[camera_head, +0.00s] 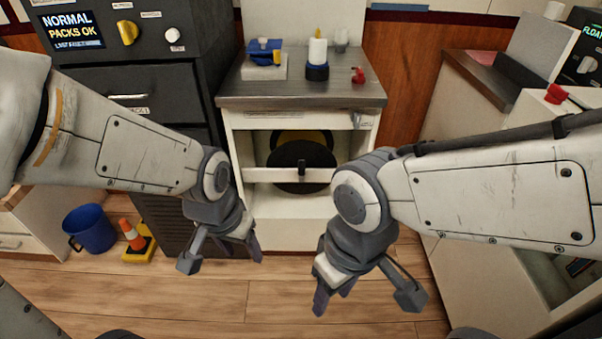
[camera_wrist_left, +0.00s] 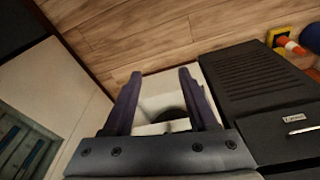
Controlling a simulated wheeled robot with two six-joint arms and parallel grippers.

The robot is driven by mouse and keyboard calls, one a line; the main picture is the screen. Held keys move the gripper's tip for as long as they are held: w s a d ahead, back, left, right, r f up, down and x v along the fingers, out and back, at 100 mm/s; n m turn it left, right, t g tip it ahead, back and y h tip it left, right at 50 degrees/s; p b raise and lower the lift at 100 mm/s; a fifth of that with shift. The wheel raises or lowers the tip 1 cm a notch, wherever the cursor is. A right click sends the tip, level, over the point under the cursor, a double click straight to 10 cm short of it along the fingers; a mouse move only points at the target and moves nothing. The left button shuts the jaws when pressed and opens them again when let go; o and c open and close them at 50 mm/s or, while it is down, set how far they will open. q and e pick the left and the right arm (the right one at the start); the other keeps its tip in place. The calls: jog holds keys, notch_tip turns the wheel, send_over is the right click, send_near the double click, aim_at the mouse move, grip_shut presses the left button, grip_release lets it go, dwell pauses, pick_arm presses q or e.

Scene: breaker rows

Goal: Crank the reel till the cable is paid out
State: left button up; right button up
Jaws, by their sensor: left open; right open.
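The reel (camera_head: 303,165) is a dark disc with a yellow part behind it, inside the open front of the white cabinet (camera_head: 269,204). A pale bar crosses in front of it, with a small black knob (camera_head: 301,168) at its middle. I cannot make out a cable or tell which part is the crank. My left gripper (camera_head: 240,247) is open and empty, in front of the cabinet at its lower left. In the left wrist view its two fingers (camera_wrist_left: 160,95) stand apart, with part of the cabinet beyond. My right gripper (camera_head: 334,287) is open and empty, lower right of the reel.
The metal cabinet top (camera_head: 300,90) holds a blue tool, a white cylinder on a dark base and a red item. A dark panel (camera_head: 115,75) stands left. A blue bucket (camera_head: 91,229) and an orange cone (camera_head: 132,236) are on the floor. A counter stands right.

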pick_arm(q)
jog(key=w+a+f+n+t+b, duration=0.1)
jog(key=w+f+b, duration=0.25)
jog(key=f, duration=0.35)
jog(key=w+a+f+n+b, duration=0.1)
jog(key=w+a+f+b, duration=0.1)
jog(key=f+b, duration=0.35)
jog(key=n+t+b, duration=0.4)
jog(key=n+t, duration=0.1)
jog(key=t, duration=1)
send_near(302, 174)
jog(key=w, duration=0.2)
jog(key=shift+y, duration=0.4)
jog(key=w+b, duration=0.1)
jog(key=w, duration=0.3)
jog(key=w+b, duration=0.1)
jog(key=w, duration=0.4)
jog(key=shift+d+f+b, duration=0.15)
jog(key=shift+d+b, duration=0.05)
jog(key=shift+b, duration=0.1)
jog(key=shift+w, duration=0.5)
pick_arm(e)
notch_tip(302, 174, down, 19)
jog(key=shift+r, duration=0.15)
